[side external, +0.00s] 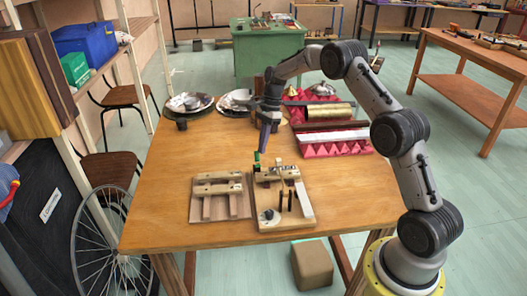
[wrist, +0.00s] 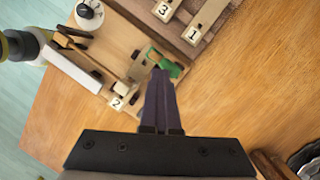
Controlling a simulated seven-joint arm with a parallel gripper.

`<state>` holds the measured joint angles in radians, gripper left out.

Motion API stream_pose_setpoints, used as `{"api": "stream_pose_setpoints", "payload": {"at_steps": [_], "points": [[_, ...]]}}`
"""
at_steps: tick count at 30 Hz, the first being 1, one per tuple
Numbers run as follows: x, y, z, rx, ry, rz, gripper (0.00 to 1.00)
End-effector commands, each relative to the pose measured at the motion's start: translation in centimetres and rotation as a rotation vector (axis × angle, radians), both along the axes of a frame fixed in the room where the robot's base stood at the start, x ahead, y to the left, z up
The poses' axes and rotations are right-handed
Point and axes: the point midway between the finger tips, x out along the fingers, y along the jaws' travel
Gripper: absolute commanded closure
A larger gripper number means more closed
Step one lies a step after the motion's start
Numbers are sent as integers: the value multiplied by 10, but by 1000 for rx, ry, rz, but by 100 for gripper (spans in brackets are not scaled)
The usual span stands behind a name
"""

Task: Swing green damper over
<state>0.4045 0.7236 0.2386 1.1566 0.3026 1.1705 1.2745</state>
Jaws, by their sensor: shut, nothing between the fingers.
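The green damper (wrist: 166,63) is a small green piece on a wooden board (wrist: 118,48) in the wrist view. In the side view the green damper (side external: 257,158) shows small at the far left corner of the right-hand board (side external: 270,222). My gripper (wrist: 161,73) is shut and empty, with its dark tapered fingers pointing down. Its tips appear right beside the green piece in the wrist view; I cannot tell whether they touch. In the side view my gripper (side external: 263,150) is above the far edge of that board. A tag marked 2 (wrist: 117,102) sits on the same board.
A second wooden board (side external: 220,212) with bars lies just left; its tags 3 (wrist: 163,10) and 1 (wrist: 192,34) show. Pink foam (side external: 340,147) with a brass tube (side external: 327,111) lies at the back right. Dishes (side external: 188,103) stand back left. The table's front right (side external: 355,205) is clear.

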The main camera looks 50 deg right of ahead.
Motion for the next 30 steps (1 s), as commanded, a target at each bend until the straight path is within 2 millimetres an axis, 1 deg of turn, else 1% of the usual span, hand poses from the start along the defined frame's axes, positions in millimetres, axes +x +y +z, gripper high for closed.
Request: {"api": "stream_pose_setpoints", "payload": {"at_steps": [14, 24, 30], "points": [[30, -30, -5, -1, 3, -1, 100], [49, -49, -16, -1, 1, -1, 100], [57, -57, -25, -1, 1, -1, 100]]}}
